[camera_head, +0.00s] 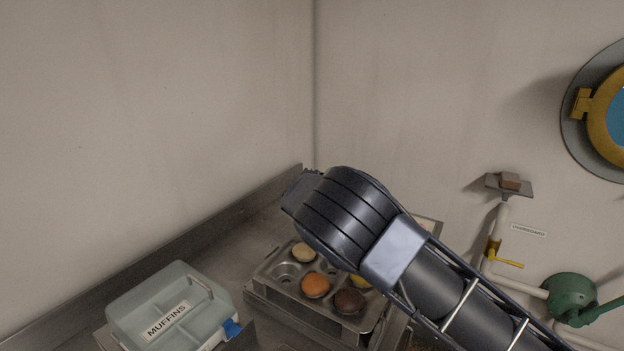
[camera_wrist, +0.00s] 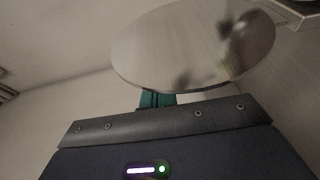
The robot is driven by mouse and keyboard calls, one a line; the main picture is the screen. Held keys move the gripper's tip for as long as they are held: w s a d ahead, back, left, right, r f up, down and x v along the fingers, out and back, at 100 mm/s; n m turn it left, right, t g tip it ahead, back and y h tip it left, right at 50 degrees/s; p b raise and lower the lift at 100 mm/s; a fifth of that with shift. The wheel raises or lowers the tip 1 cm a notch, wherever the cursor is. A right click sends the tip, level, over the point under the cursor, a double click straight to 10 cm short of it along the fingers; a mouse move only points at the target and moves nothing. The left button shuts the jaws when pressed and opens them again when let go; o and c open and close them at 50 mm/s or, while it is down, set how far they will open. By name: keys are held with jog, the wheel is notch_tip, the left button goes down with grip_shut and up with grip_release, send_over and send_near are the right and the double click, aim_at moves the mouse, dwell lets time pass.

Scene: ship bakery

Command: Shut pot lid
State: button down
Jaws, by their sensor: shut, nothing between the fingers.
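A round, shiny steel disc, which looks like the pot lid (camera_wrist: 180,45), fills the upper middle of the wrist view. It shows blurred dark and greenish reflections on its right side. My gripper (camera_wrist: 157,98) is shut and empty; a teal piece of it shows just below the disc's near edge. I cannot tell whether it touches the disc. In the head view the gripper end (camera_head: 298,188) is mostly hidden by my own arm, near the back corner of the counter. The pot and lid cannot be made out in the head view.
A muffin tin (camera_head: 268,290) with several muffins stands on the steel counter (camera_head: 215,248) below my arm. A clear lidded box marked MUFFINS (camera_head: 140,298) is at the lower left. Walls meet behind the counter. A green valve (camera_head: 572,298) and pipe are on the right wall.

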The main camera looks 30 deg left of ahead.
jog(key=d+f+m+t+h, duration=0.1)
jog(key=d+m+t, duration=0.1)
jog(key=d+m, duration=0.8)
jog(key=shift+m+t, duration=0.4)
jog(key=shift+m, duration=0.4)
notch_tip(320, 180, up, 20)
dwell(0.7)
